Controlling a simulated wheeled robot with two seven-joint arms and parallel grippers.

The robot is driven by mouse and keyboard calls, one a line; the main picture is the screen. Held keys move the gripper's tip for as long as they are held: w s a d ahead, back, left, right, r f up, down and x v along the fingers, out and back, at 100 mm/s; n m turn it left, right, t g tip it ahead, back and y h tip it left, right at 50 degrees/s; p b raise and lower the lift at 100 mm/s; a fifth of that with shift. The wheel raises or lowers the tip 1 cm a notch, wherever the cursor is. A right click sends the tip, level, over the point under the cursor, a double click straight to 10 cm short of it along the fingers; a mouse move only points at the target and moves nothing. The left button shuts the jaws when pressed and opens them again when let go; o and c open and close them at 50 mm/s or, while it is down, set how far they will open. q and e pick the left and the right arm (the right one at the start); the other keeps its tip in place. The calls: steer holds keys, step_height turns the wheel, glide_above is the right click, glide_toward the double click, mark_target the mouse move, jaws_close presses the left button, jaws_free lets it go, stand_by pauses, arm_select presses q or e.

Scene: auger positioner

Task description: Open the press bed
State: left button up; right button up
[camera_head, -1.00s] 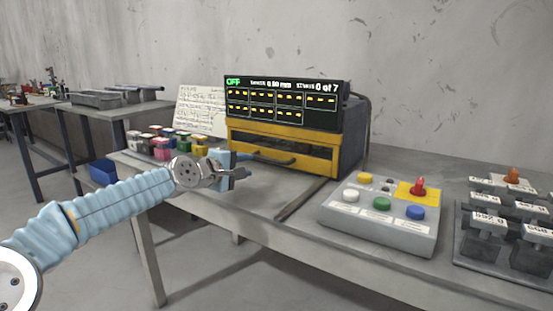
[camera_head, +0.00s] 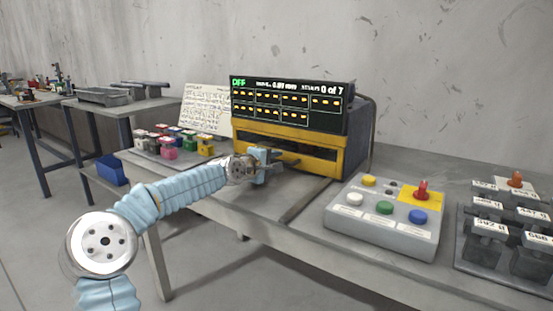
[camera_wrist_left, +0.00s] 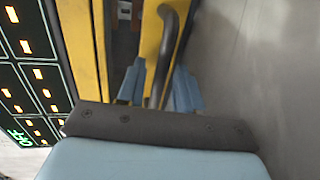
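The press (camera_head: 345,150) is a yellow and dark box under a black display reading OFF and "0 of 7". Its yellow front, with a dark window and a bar handle, appears closed; I take it as the press bed (camera_head: 318,162). My left gripper (camera_head: 284,161) is at this front, over the handle. In the left wrist view, the grey curved handle (camera_wrist_left: 167,45) runs between the two blue fingers of my left gripper (camera_wrist_left: 160,88). The fingers stand apart on either side of it; firm contact is not clear. My right gripper is not in view.
A grey control box (camera_head: 385,215) with coloured buttons and a red knob stands right of the press. Labelled dark blocks (camera_head: 490,225) sit at the far right. Small coloured blocks (camera_head: 170,142) and a paper sheet (camera_head: 207,108) are left. A dark bar (camera_head: 310,200) lies in front.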

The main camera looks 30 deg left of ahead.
arm_select(q)
steer(key=shift+w+d+f, duration=0.1)
steer(key=shift+w+f, duration=0.1)
steer(key=shift+w, duration=0.4)
jaws_close()
